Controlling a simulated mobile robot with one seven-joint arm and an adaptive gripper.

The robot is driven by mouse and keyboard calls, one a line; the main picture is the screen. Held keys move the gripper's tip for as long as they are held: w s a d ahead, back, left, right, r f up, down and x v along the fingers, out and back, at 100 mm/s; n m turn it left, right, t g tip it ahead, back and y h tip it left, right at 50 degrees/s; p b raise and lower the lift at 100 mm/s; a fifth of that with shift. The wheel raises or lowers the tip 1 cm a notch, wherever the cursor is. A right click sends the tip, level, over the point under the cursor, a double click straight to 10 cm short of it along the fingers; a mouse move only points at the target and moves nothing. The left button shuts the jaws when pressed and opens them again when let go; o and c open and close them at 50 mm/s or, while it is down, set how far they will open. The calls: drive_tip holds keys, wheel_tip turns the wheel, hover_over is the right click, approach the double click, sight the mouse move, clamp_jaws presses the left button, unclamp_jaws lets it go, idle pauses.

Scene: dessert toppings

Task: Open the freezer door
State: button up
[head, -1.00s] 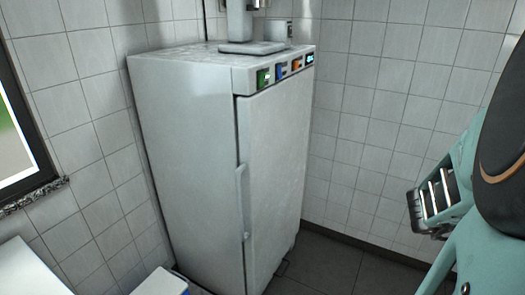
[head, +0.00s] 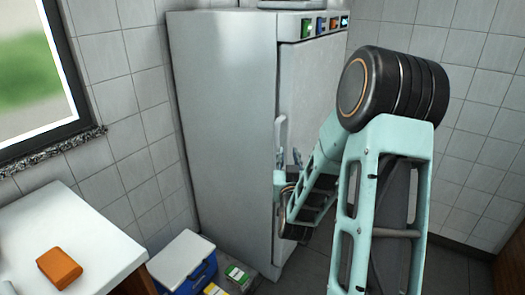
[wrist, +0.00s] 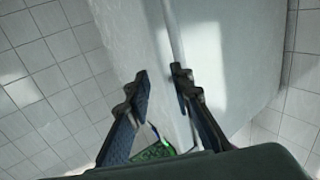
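The freezer (head: 222,120) is a tall pale cabinet against the tiled wall. Its door (head: 308,80) faces right and looks shut. A vertical pale handle (head: 282,132) runs along the door's left edge. My gripper (head: 288,156) is at the lower part of the handle, with its fingers pointing up. In the wrist view my gripper (wrist: 160,72) is open, and a thin pale bar or edge passes between the fingers, closer to the right one. Whether a finger touches it, I cannot tell.
A white table (head: 75,235) with an orange box (head: 59,268) stands at the left. A blue cooler with a white lid (head: 180,258) and small packages (head: 238,275) lie on the floor near the freezer's base. A window (head: 35,70) is at upper left.

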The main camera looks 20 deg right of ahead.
sight(277, 142)
drive_tip(key=shift+n+y, duration=0.3)
drive_tip(key=shift+y, duration=0.1)
drive_tip(key=w, duration=1.1)
drive_tip(key=shift+d+f, duration=0.35)
drive_tip(key=shift+d, duration=0.05)
drive_tip(key=shift+c, duration=0.4)
clamp_jaws()
